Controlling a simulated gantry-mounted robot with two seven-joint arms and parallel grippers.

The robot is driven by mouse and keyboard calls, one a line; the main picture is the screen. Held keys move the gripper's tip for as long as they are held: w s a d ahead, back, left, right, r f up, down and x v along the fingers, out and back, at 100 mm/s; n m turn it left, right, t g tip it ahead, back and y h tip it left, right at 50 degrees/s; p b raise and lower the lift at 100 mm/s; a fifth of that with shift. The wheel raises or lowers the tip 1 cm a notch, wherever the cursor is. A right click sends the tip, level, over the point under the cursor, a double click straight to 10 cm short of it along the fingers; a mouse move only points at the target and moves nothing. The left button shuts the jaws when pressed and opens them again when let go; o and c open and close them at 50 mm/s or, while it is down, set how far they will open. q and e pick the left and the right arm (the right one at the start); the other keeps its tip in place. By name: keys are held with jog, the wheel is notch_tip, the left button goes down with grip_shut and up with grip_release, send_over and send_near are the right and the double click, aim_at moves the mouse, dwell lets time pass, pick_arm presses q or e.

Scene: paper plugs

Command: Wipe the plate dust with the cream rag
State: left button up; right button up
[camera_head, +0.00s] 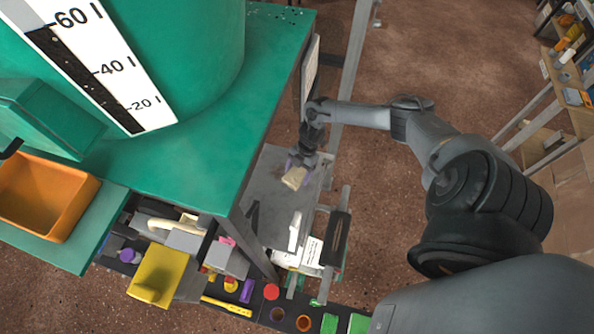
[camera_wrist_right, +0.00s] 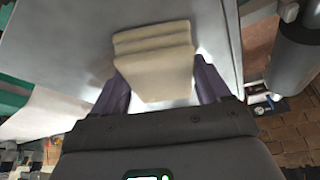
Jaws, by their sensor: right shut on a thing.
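My right gripper (camera_head: 302,160) is shut on the cream rag (camera_head: 294,178), a folded cloth pad. The right wrist view shows the rag (camera_wrist_right: 153,60) between the two purple fingers of this gripper (camera_wrist_right: 155,85). The rag is over the grey metal plate (camera_head: 262,202), which also fills the upper middle of the wrist view (camera_wrist_right: 75,45). I cannot tell whether the rag touches the plate. No dust can be made out clearly on the plate. My left gripper is not in view.
A green table (camera_head: 190,155) with a large green tank (camera_head: 205,50) stands left of the plate. An orange tray (camera_head: 45,197) is at the far left. Below are a yellow box (camera_head: 160,275) and several small coloured parts. A shelf (camera_head: 545,110) stands at the right.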

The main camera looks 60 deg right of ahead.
jog(key=shift+s+r+p, duration=0.35)
jog(key=shift+r+p, duration=0.05)
jog(key=shift+r, duration=0.25)
jog(key=shift+s+r+p, duration=0.3)
jog(key=shift+r+p, duration=0.1)
jog(key=shift+r, duration=0.2)
jog(key=shift+w+r+p, duration=0.4)
jog(key=shift+r+p, duration=0.3)
jog(key=shift+r, duration=0.05)
jog(key=shift+s+r+p, duration=0.1)
jog(key=shift+r+p, duration=0.2)
notch_tip(320, 180, up, 4)
jog(key=p, duration=0.3)
jog(key=shift+f, duration=0.25)
